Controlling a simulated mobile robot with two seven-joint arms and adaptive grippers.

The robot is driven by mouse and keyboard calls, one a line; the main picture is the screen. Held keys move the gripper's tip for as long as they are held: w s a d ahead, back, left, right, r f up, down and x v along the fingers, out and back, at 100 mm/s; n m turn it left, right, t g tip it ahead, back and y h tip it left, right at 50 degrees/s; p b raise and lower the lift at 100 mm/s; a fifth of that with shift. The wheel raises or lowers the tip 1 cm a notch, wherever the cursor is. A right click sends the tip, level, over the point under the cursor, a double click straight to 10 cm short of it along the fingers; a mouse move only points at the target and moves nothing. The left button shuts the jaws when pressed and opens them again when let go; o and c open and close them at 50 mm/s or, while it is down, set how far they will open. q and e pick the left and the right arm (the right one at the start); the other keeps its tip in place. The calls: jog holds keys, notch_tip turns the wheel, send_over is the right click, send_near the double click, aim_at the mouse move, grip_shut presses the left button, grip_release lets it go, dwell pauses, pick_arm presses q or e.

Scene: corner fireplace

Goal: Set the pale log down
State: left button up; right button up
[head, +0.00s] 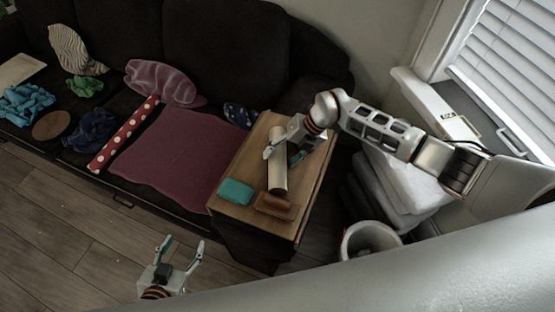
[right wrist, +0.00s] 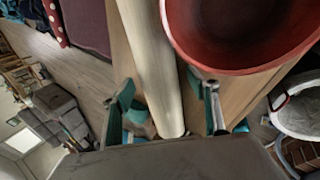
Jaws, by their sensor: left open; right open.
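The pale log (head: 278,176) is a long, light cylinder over the small wooden table (head: 311,185); it seems to rest on the top, though its underside is hidden. My right gripper (head: 283,155) is open at the log's far part, a finger on either side. In the right wrist view the log (right wrist: 153,62) runs from the top edge down between the spread fingers of my right gripper (right wrist: 163,95). I cannot tell whether a finger touches it. My left gripper (head: 184,242) is open and empty, low over the floor at the left.
A teal block (head: 236,191) and a brown object (head: 275,205) are on the table's near part. A large red round vessel (right wrist: 240,60) fills the right wrist view's upper right. A dark sofa (head: 220,45) stands behind; a white bin (head: 350,245) stands right.

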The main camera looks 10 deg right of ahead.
aim_at(282, 155)
jog(key=c, duration=1.6)
jog(key=shift+r, duration=0.15)
notch_tip(282, 155, up, 20)
jog(key=shift+f+p, duration=0.1)
jog(key=shift+p, duration=0.4)
